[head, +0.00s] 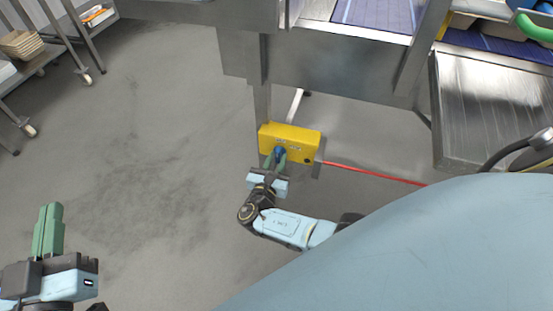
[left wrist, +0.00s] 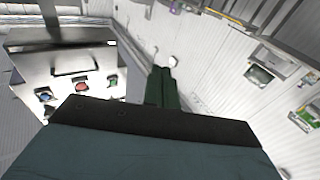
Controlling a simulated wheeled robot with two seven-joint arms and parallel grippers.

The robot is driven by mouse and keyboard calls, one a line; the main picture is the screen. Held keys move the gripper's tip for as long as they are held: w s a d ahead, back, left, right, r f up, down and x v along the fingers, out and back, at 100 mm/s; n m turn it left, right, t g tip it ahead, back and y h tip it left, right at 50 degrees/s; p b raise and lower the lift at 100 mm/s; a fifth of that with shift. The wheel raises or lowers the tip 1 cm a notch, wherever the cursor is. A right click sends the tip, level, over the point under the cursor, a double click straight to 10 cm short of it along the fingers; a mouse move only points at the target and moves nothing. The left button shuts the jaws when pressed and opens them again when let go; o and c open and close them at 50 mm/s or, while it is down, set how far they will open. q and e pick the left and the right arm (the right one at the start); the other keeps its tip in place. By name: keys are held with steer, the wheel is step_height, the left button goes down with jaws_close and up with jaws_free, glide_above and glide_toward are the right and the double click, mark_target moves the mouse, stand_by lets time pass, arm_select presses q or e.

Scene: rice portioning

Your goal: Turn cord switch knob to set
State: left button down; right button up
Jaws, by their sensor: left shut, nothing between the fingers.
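The yellow cord switch box (head: 303,137) is low beside a metal leg of the machine, with a red cord running from its right side. Its blue knob (head: 280,151) is on the face towards me. My right gripper (head: 275,158) is at this knob, with its green fingers reaching up to it. The small view does not show whether they press on it. My left gripper (head: 49,222) is at the lower left, far from the box, shut and empty. Its green fingers also show together in the left wrist view (left wrist: 162,88).
A red cord (head: 370,173) runs right from the box. A metal machine (head: 330,60) stands above, with a steel tray (head: 490,105) at right. Wheeled racks (head: 45,60) stand at upper left. The grey floor between is clear. The left wrist view shows a panel with coloured buttons (left wrist: 80,87).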

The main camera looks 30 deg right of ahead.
steer(key=shift+o, duration=0.9)
